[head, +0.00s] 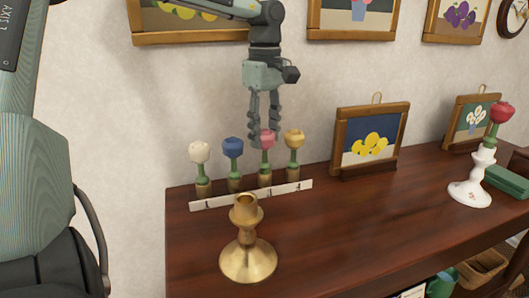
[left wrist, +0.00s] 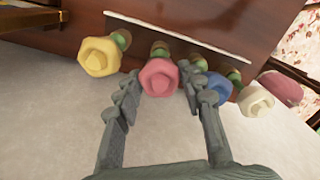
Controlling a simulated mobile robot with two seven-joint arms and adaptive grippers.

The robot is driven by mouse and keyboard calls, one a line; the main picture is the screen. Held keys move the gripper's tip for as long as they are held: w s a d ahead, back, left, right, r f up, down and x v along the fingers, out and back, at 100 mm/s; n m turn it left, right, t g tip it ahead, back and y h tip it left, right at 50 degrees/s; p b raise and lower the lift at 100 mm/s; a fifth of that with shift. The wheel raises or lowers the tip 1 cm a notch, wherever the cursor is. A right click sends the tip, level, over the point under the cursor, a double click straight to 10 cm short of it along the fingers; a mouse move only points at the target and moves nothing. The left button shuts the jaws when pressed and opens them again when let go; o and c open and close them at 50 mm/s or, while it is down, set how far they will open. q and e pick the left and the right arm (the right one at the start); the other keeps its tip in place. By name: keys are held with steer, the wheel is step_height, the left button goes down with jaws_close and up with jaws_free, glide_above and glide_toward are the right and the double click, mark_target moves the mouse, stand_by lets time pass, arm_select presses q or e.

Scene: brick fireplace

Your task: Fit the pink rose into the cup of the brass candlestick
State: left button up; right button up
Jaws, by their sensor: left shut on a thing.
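The pink rose (head: 267,139) stands upright in the slotted rack on the cabinet top, between a blue and a yellow rose. My left gripper (head: 264,128) points down from above, its fingers shut on either side of the pink rose. In the left wrist view the pink rose (left wrist: 159,77) shows between the two fingers (left wrist: 163,72). The brass candlestick (head: 248,258) stands upright in front of the rack, and its cup (head: 246,204) is empty of any flower. My right gripper is not in view.
A white rose (head: 200,152), the blue rose (head: 233,147) and the yellow rose (head: 294,138) stand close by in the rack. Framed pictures stand at the back. A white candlestick (head: 471,187) holds a red rose (head: 501,112) at right. The cabinet top between is clear.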

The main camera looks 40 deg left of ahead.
arm_select(q)
steer(key=shift+r+p, duration=0.9)
steer(key=shift+r, duration=0.2)
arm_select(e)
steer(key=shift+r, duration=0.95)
arm_select(q)
steer(key=shift+r, duration=0.1)
steer(key=shift+r, duration=1)
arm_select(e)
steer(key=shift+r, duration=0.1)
arm_select(q)
steer(key=shift+d, duration=0.1)
